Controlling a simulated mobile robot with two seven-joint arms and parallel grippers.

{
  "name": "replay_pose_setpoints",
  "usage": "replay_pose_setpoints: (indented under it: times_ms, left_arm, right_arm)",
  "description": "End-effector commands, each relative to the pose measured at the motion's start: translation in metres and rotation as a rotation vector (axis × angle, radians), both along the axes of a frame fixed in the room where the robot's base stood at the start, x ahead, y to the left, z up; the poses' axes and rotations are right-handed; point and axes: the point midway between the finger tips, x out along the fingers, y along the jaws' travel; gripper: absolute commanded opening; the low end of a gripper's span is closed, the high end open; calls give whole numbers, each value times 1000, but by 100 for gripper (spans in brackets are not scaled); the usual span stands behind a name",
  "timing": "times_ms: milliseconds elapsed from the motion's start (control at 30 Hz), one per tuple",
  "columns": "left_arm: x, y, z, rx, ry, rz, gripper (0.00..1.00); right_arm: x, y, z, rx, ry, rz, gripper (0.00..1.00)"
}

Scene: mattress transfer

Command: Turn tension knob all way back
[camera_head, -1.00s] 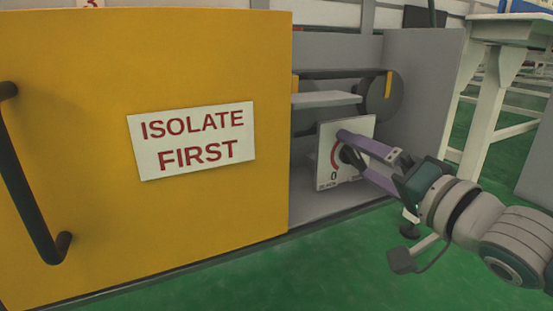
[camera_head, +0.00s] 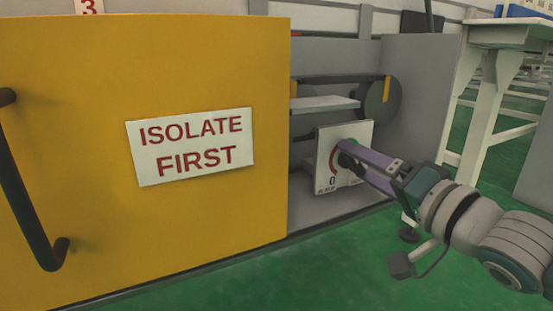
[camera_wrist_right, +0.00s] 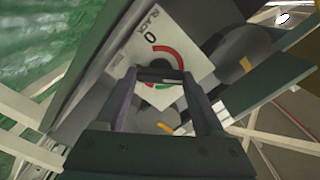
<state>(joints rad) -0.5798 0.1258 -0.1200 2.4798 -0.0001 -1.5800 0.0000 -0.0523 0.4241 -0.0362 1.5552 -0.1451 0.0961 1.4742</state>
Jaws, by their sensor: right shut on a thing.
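The tension knob (camera_head: 345,160) is a dark knob on a white dial plate (camera_head: 326,160) with a red arc, a "0" and the word "SLACK". The plate stands inside the open bay of the machine. My right gripper (camera_head: 348,151) reaches in from the right, with its purple fingers shut on the knob. In the right wrist view the dark knob (camera_wrist_right: 160,76) lies between the fingertips, in front of the red and green arc. The fingers hide much of the knob, so its pointer cannot be read. My left gripper is not in view.
A yellow door (camera_head: 70,120) with an "ISOLATE FIRST" sign (camera_head: 192,146) and a dark handle fills the left. A grey side wall (camera_head: 425,100) and a roller (camera_head: 385,100) stand right of the dial. A white table (camera_head: 487,110) is at far right. Green floor lies in front.

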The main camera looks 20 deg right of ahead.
Motion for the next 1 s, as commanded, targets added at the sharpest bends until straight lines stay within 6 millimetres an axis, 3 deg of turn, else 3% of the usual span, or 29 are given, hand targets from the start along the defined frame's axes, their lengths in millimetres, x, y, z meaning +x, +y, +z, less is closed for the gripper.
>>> replay_pose_setpoints:
  times_ms: [367,1000]
  left_arm:
    - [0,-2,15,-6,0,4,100]
    - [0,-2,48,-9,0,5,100]
  right_arm:
    - [0,0,3,-148,-11,-1,14]
    - [0,2,3,-737,-59,-1,14]
